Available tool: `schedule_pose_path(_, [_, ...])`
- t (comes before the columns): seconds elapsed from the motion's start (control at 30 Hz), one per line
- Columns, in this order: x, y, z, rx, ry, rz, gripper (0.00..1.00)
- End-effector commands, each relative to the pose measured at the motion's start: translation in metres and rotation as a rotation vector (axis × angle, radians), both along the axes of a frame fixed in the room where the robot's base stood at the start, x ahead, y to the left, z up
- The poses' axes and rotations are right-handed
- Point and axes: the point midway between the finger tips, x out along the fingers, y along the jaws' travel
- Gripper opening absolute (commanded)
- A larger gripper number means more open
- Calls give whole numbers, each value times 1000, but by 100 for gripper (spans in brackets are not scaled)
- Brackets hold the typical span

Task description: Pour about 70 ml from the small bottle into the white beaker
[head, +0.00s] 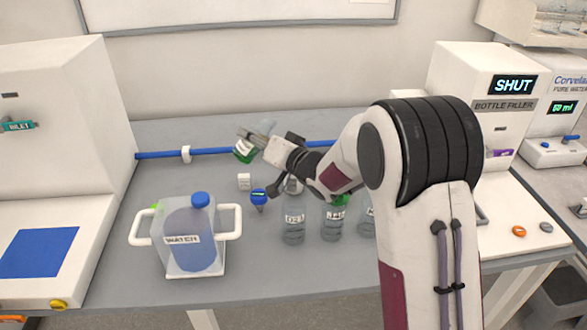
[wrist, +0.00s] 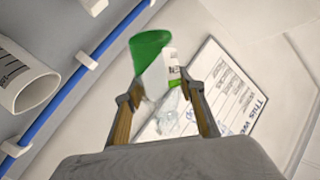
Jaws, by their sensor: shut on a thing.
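My gripper (head: 252,138) is shut on a small clear bottle with a white label and a green end (wrist: 150,45). It holds the bottle tilted above the bench, with the green end (head: 243,154) pointing down and to the left. In the wrist view the bottle lies between the two fingertips. A small white labelled vessel, which looks like the white beaker (head: 244,181), stands on the bench below the held bottle. In the wrist view a white open-mouthed cylinder (wrist: 27,85) shows at the left, apart from the bottle. I cannot make out any stream or the liquid level.
A blue-topped item (head: 259,197) stands close to the beaker. Labelled bottles (head: 293,226) (head: 333,224) stand to the right, partly behind my arm. A large handled jug (head: 206,245) stands at the front left. A blue rail (head: 160,154) runs along the back. A bottle filler (head: 500,85) stands at right.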

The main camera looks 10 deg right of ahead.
Motion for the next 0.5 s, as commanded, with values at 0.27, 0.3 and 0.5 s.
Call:
schedule_pose_path(0.27, [-1, 3, 3, -145, -19, 1, 13])
schedule_pose_path(0.3, [-1, 4, 3, -164, -21, 1, 13])
schedule_pose_path(0.5, [-2, 7, 3, -266, -32, -1, 13])
